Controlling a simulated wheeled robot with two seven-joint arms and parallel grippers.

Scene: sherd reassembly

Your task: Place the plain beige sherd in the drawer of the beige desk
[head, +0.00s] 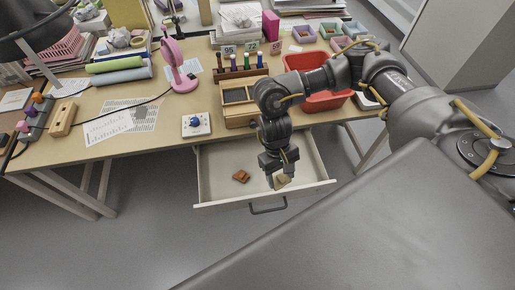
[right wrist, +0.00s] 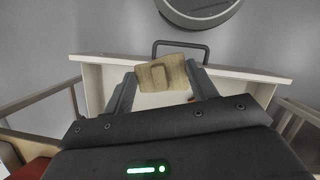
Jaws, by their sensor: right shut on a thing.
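The plain beige sherd (right wrist: 161,75) is between the fingers of my right gripper (right wrist: 163,82) in the right wrist view. In the head view the sherd (head: 282,181) shows at the fingertips of my right gripper (head: 277,178). The gripper is shut on it and points down over the open drawer (head: 217,165) of the beige desk (head: 160,132). I cannot tell how far the sherd is above the drawer floor. A reddish-brown sherd (head: 241,176) lies in the drawer, left of the gripper. My left gripper is not in view.
The drawer's front has a dark handle (head: 268,206). A wooden box (head: 238,100), a red tray (head: 325,98) and a white device with a blue knob (head: 196,124) stand on the desk above the drawer. The drawer's left part is clear.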

